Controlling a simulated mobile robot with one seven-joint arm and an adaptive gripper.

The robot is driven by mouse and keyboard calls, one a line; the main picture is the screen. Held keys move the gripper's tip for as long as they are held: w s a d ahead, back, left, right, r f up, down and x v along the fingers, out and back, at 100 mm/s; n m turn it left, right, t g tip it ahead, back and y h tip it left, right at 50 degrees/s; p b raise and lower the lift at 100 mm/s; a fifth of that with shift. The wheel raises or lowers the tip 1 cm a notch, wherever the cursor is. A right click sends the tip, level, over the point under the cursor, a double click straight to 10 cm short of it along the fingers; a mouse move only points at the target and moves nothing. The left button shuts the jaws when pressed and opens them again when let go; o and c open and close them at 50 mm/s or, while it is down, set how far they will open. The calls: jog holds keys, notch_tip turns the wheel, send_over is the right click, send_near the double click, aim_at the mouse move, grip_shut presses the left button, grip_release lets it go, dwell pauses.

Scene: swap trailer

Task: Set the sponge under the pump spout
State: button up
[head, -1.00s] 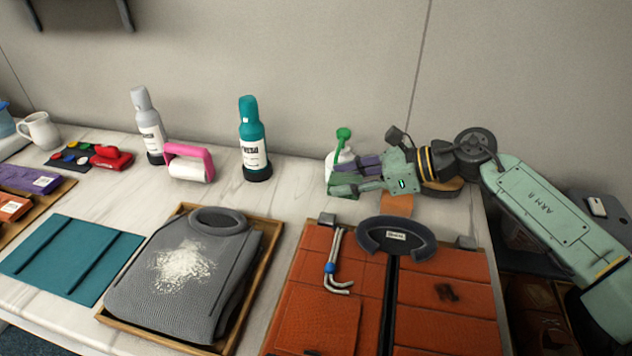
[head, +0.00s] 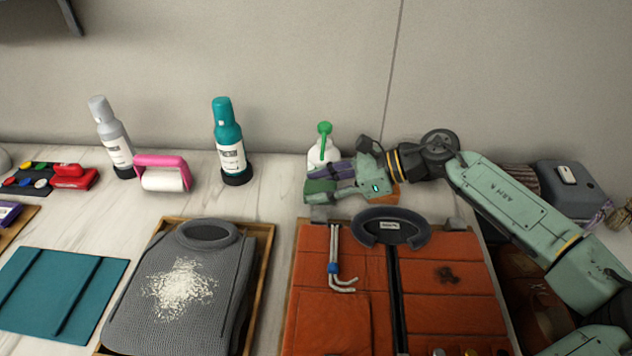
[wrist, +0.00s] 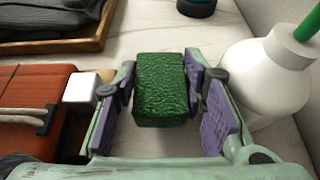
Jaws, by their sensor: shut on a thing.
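A dark green sponge (wrist: 158,90) is held between the purple-padded fingers of my gripper (wrist: 160,95) in the wrist view. In the head view my gripper (head: 320,187) is shut on the sponge (head: 318,187), just in front of the pump bottle, at the back of the counter. The white pump bottle (head: 318,160) stands upright with a green pump head (head: 324,130). In the wrist view the bottle (wrist: 262,75) is close to the right finger, and only part of its green pump (wrist: 308,25) shows. The spout tip is out of that view. I cannot tell whether the sponge touches the counter.
An orange garment (head: 340,290) with hex keys (head: 335,265) lies in front of my gripper. A grey sweater (head: 205,275) in a wooden tray (head: 263,265) is to its left.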

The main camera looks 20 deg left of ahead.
jog(key=shift+f+b, duration=0.3)
jog(key=shift+b, duration=0.15)
jog(key=shift+f+b, duration=0.35)
jog(key=shift+b, duration=0.25)
jog(key=o, duration=0.6)
jog(key=shift+o, duration=0.2)
jog(key=shift+r, duration=0.1)
